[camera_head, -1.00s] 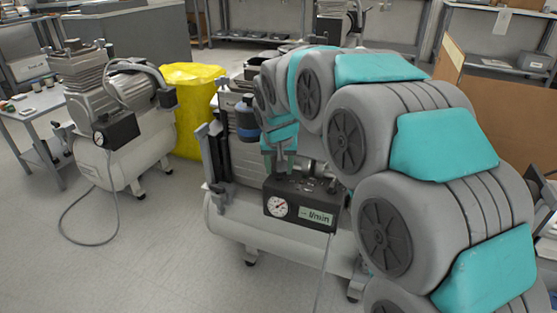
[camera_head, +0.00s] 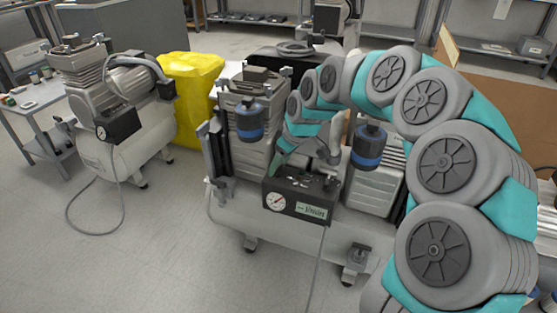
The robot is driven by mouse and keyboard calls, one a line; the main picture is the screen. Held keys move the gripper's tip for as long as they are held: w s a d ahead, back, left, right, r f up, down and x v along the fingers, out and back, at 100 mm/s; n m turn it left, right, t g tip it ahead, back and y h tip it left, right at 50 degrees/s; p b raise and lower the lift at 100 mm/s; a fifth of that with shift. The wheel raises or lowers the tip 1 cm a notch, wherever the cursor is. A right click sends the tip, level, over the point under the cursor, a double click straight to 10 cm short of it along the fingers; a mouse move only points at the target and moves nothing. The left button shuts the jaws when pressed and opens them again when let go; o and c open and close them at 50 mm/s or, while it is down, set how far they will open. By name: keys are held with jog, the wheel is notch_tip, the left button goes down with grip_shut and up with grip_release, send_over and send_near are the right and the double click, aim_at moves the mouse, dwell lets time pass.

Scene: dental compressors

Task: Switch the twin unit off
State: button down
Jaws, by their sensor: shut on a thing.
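The twin unit, a compressor with two ribbed motor blocks (camera_head: 255,150) on a white tank (camera_head: 232,218), stands in the middle. Two dark filters with blue bands (camera_head: 250,122) hang beside the motors. Its black control box (camera_head: 305,200) has a round white gauge and a pale green label on the front. My gripper (camera_head: 273,171) comes down tilted from the upper right onto the left part of the box's top. It is shut on a small part there, seemingly the switch, which the fingers hide. The switch's position cannot be seen.
A single-motor compressor (camera_head: 110,105) stands at left, with a cable looping on the floor. A yellow bin (camera_head: 188,95) is behind. A small table (camera_head: 35,105) is at far left, a brown panel (camera_head: 500,95) at right. The front left floor is clear.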

jog(key=shift+w+n+g+y+p, duration=0.1)
jog(key=shift+n+g+y+p, duration=0.3)
jog(key=shift+n, duration=1)
jog(key=shift+c, duration=1.4)
grip_release()
jog(key=v, duration=0.7)
jog(key=shift+r, duration=0.4)
jog(key=shift+d, duration=0.1)
